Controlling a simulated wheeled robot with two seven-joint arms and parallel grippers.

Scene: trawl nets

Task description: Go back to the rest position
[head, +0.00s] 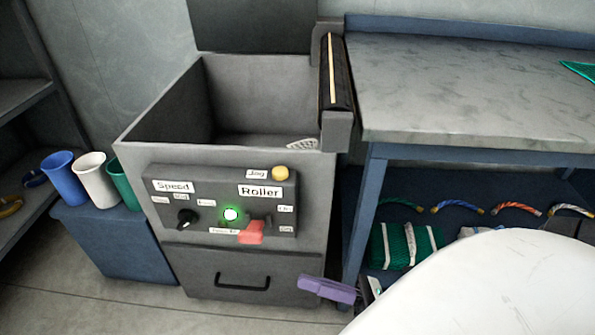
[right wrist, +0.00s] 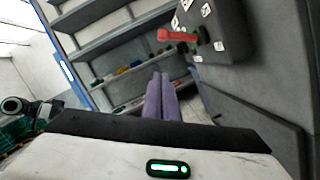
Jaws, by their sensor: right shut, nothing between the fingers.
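My right gripper (head: 308,286) has purple fingers, which lie together with nothing between them. In the head view it is low, in front of the right edge of the grey machine's drawer front (head: 238,278) and below the control panel (head: 222,205). In the right wrist view the purple fingers (right wrist: 160,82) point away into the room, side by side, clear of the red lever (right wrist: 177,35). The same red lever in the head view (head: 252,232) is apart from the gripper. My left gripper is not in view.
The panel has a lit green light (head: 230,214), a yellow button (head: 280,173) and a black knob (head: 186,218). A grey-topped table (head: 460,90) stands right, with a green net bundle (head: 405,245) and rope pieces beneath. Cups (head: 64,178) stand left on a blue box (head: 110,240).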

